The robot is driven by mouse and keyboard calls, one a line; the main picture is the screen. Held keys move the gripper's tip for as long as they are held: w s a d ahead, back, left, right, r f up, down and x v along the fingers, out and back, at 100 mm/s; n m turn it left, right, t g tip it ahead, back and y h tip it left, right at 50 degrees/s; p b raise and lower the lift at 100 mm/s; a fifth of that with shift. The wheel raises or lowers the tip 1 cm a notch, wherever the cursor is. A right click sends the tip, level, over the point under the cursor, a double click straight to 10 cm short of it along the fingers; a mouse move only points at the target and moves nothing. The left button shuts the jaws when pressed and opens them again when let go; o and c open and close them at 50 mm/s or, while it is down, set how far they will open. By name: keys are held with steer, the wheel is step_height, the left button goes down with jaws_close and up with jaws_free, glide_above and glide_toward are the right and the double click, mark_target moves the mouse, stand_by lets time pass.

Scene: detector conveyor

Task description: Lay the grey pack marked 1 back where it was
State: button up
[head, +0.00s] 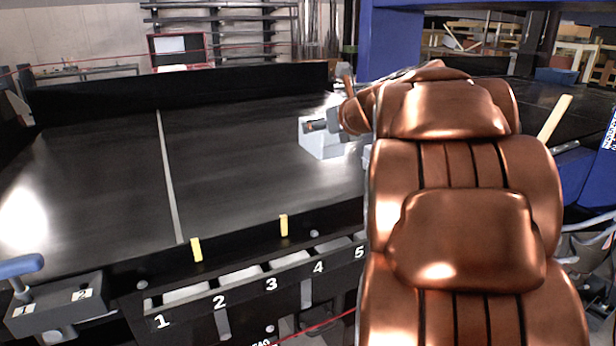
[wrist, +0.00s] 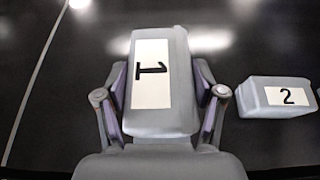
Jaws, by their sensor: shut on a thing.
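The grey pack marked 1 (wrist: 160,85) is between the two fingers of my gripper (wrist: 160,108) in the wrist view, its white label facing the camera. My gripper is shut on it. It looks larger than the grey pack marked 2 (wrist: 282,97), which lies on the dark belt to its right, apart from it. In the head view, a light grey pack (head: 322,146) shows on or over the belt at the end of my arm; its number is not readable. My copper arm hides much of the right side there, and I cannot tell whether the held pack touches the belt.
The dark belt (head: 100,180) is clear on the left, crossed by a pale line (head: 167,175). Its front edge carries two yellow tabs (head: 196,249) and a numbered row of bins (head: 220,303). A blue handle (head: 20,267) stands at the front left. A black wall (head: 180,88) runs behind.

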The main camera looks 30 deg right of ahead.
step_height(320, 180, down, 10)
steer(key=shift+r+b, duration=0.15)
steer(key=shift+b, duration=0.7)
steer(key=o, duration=1.5)
steer(key=v, duration=1.2)
